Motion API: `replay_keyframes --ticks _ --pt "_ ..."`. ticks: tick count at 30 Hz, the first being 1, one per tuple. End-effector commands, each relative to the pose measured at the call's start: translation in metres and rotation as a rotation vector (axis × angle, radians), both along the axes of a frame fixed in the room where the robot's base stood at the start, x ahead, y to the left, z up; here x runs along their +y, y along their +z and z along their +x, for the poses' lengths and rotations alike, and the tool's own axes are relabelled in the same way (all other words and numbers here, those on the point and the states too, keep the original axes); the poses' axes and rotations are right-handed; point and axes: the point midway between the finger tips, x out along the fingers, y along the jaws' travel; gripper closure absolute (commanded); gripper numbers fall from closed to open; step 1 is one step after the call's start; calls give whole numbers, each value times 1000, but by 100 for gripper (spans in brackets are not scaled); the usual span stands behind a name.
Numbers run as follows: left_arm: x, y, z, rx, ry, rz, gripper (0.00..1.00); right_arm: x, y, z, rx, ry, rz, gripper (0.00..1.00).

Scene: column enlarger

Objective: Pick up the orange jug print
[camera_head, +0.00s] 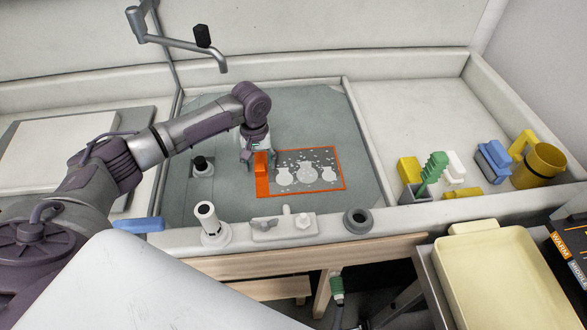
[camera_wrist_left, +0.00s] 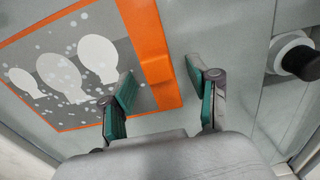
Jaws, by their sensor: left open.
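The orange jug print (camera_head: 333,157) lies flat on the grey-green board. It is a grey sheet with white jug shapes, an orange border and a raised-looking orange block (camera_head: 262,186) along its left end. My left gripper (camera_head: 256,158) is over the far part of that left end. In the left wrist view the print (camera_wrist_left: 70,70) fills the upper left, and its orange end (camera_wrist_left: 150,40) passes between the open fingers of my left gripper (camera_wrist_left: 160,70). I cannot tell whether the fingertips touch it. My right gripper is out of view.
A black-topped post (camera_head: 202,166) stands left of the print. A white cylinder (camera_head: 207,219), a small clamp-like fitting (camera_head: 285,226) and a dark ring (camera_head: 358,220) sit along the front ledge. Blocks and a yellow mug (camera_head: 540,165) stand at right. The board's far right is clear.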

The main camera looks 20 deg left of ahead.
Motion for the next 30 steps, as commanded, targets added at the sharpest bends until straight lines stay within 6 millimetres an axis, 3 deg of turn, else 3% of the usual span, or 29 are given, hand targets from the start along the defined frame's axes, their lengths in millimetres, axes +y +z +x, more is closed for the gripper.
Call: replay_keyframes --ticks 4,11,22,30 --pt "0 -12 0 0 0 0 40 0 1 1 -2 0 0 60" --pt "0 -14 0 0 0 0 40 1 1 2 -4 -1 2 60" --pt "0 -13 0 0 0 0 100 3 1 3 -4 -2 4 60" --pt "0 -11 0 -1 0 0 100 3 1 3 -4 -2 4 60"
